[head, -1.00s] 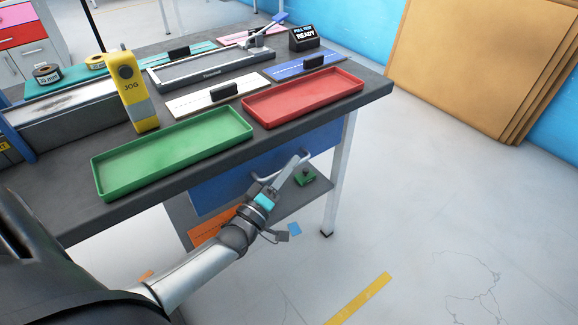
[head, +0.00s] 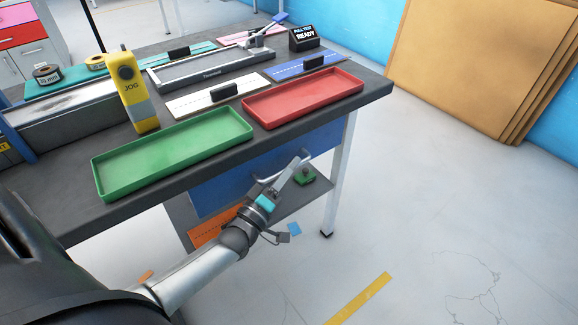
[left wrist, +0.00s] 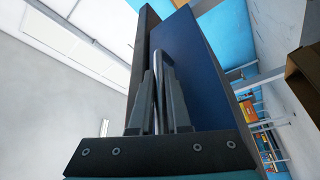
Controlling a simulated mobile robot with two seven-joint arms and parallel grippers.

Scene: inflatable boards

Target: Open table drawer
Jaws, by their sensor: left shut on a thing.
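The blue table drawer (head: 215,189) sits under the dark tabletop, its front appearing flush beneath the edge. Its metal bar handle (head: 268,181) shows on the front, partly hidden by my gripper. My left gripper (head: 297,168) is at the handle, with its arm coming in from the lower left. In the left wrist view, the two fingers (left wrist: 161,112) stand on either side of the handle (left wrist: 158,66), shut on it. The blue drawer front (left wrist: 203,75) is right behind the fingers there. My right gripper is not in view.
A green tray (head: 172,153) and a red tray (head: 303,97) lie near the tabletop's front edge. A yellow JOG device (head: 131,92) stands behind the green tray. A lower shelf (head: 318,194) holds small items.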

